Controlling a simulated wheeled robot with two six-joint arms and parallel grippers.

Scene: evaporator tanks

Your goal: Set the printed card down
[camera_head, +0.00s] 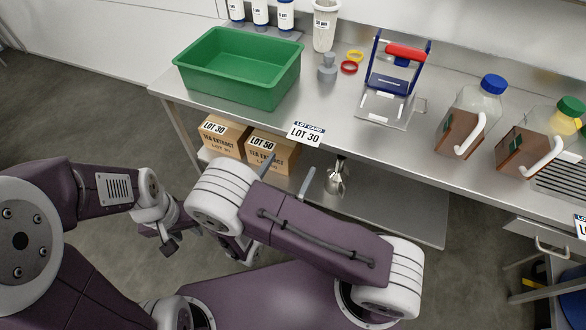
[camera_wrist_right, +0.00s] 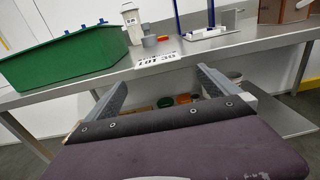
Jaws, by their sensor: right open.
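The printed card (camera_head: 306,133), white with a dark "LOT CARD" band and "LOT 30", lies on the steel bench at its front edge. It also shows in the right wrist view (camera_wrist_right: 157,59), beyond the fingers. My right gripper (camera_head: 287,175) is open, its two fingers apart and pointing toward the bench edge. In the right wrist view, the gap between its fingers (camera_wrist_right: 160,80) is empty and the card is clear of both. My left gripper (camera_head: 170,242) hangs low at the left, away from the bench; its fingers are too unclear to judge.
A green bin (camera_head: 240,68) stands left of the card. Grey weights (camera_head: 327,68), coloured rings and a blue-framed stand (camera_head: 392,85) are behind and right. Jugs (camera_head: 470,115) stand further right. Cartons (camera_head: 273,150) marked LOT 30 and LOT 50 sit on the lower shelf. The bench right of the card is clear.

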